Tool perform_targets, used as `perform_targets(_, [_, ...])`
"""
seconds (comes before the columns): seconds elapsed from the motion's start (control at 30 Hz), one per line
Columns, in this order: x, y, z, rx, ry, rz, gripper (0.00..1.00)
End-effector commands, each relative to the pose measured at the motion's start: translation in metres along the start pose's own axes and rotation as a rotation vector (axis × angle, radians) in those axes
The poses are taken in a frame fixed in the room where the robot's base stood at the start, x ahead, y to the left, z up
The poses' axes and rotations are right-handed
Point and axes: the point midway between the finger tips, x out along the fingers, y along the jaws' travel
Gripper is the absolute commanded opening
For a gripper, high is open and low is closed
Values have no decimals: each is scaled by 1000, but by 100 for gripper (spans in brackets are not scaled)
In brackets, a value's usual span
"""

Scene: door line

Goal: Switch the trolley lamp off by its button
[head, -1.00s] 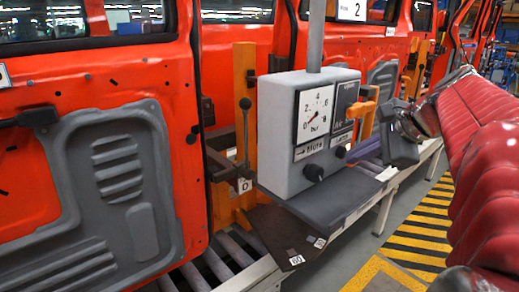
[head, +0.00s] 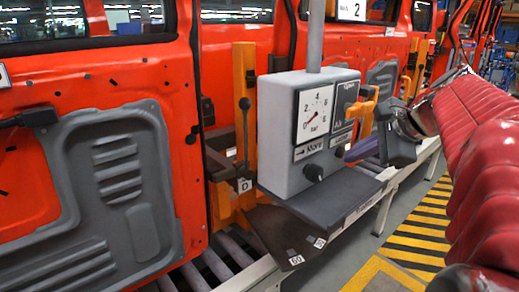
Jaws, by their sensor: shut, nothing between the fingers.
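A grey control box (head: 283,140) stands on the trolley, with a pressure gauge (head: 315,113) and a dark panel (head: 343,110) on its front. A label that seems to read "Lamp" (head: 341,140) sits below the dark panel, with a small dark knob or button (head: 340,152) under it. A larger black knob (head: 313,173) is below the "More" label. No lit lamp is discernible.
A dark shelf (head: 325,205) juts out under the box. A lever with a ball top (head: 245,125) stands left of it, before an orange post (head: 246,75). Red vehicle doors (head: 40,185) line the left. Yellow-black striped floor (head: 420,235) is open at the right.

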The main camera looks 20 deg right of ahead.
Motion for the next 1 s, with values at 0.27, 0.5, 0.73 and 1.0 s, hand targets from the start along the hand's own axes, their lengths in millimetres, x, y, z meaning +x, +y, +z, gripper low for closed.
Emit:
perform_targets(0.27, [3,-3,4,-2,-2,-1,0])
perform_targets(0.5, [3,-3,4,-1,-3,-1,0])
perform_targets(0.73, [-2,0,0,0,-1,-2,0])
perform_targets(1.0, [-3,1,-1,-1,-2,-1,0])
